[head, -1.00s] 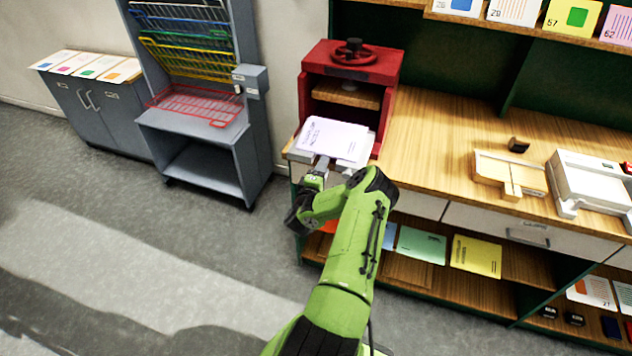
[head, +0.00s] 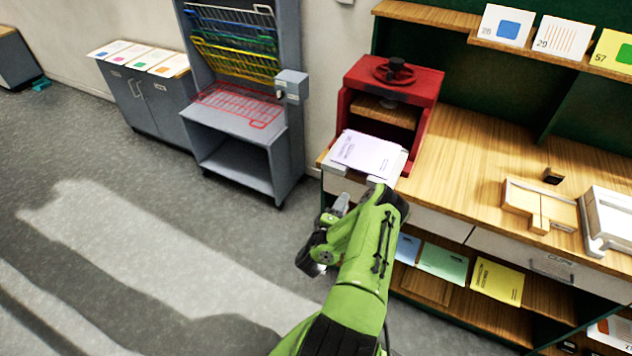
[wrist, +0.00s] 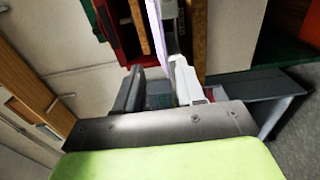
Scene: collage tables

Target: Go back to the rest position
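My gripper (head: 341,204) hangs in front of the wooden table's left front corner in the head view, below and apart from a stack of white-lilac sheets. In the wrist view my gripper (wrist: 158,94) has its two fingers apart, with nothing held between them. The printed stack (head: 366,154) lies on a light support at the table edge, in front of the red press. It shows edge-on ahead of the fingers in the wrist view (wrist: 158,30). My green arm hides part of the table front.
The red press (head: 428,82) stands on the wooden table (head: 468,130). A grey rack (head: 287,150) with coloured wire shelves and a low grey cabinet (head: 165,115) stand to the left. A shelf under the table holds coloured booklets (head: 442,262). Grey floor (head: 130,220) lies open at left.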

